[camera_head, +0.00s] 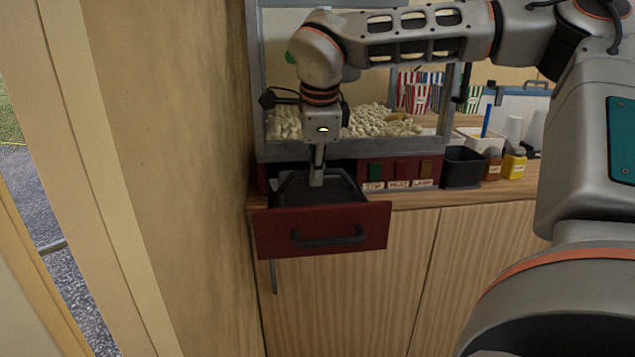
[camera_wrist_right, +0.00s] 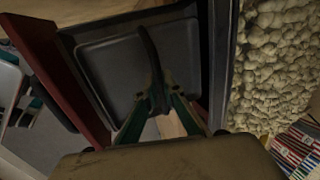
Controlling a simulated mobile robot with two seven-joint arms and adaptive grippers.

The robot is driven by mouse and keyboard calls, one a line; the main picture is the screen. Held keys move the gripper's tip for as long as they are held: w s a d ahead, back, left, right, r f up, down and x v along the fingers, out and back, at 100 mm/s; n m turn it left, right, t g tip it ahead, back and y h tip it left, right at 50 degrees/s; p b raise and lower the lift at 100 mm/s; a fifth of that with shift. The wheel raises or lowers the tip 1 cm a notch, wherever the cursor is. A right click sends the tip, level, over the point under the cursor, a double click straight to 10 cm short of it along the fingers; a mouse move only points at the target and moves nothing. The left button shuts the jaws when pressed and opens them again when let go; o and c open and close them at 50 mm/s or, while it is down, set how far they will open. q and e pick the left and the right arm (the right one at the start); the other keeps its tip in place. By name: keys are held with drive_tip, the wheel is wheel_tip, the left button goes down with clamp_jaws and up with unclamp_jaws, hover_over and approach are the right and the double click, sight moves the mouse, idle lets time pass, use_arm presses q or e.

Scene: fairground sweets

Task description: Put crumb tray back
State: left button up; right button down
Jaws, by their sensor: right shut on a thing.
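The crumb tray (camera_head: 291,190) is a dark, shallow tray inside the pulled-out drawer with a red front (camera_head: 322,232), below the popcorn case. My right gripper (camera_head: 317,180) points down into the drawer from above. In the right wrist view the tray's flat grey floor (camera_wrist_right: 105,65) shows, with a dark bar-like handle (camera_wrist_right: 148,50) across it. My right gripper (camera_wrist_right: 158,100) is shut on this handle. The drawer's red front (camera_wrist_right: 55,75) lies to the left there. Whether the tray rests fully on the drawer's bottom I cannot tell. My left gripper is not in view.
The glass popcorn case (camera_head: 385,125) stands directly behind and above the drawer. A wall (camera_head: 190,150) runs close on the left. Labelled buttons (camera_head: 398,170), a black bin (camera_head: 462,168) and sauce bottles (camera_head: 514,163) are to the right. Space in front of the cabinet (camera_head: 350,300) is clear.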

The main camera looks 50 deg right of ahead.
sight(315, 195)
wheel_tip(315, 195, down, 2)
drive_tip(key=shift+f, duration=0.1)
drive_tip(key=shift+f+b, duration=0.3)
drive_tip(key=shift+b, duration=0.05)
drive_tip(key=shift+w+f, duration=0.1)
drive_tip(key=c, duration=2.2)
unclamp_jaws()
drive_tip(key=shift+f, duration=0.1)
drive_tip(key=shift+r, duration=0.5)
use_arm(q)
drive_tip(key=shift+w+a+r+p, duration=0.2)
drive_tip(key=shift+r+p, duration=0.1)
drive_tip(key=shift+p, duration=0.65)
use_arm(e)
drive_tip(key=shift+v, duration=5.75)
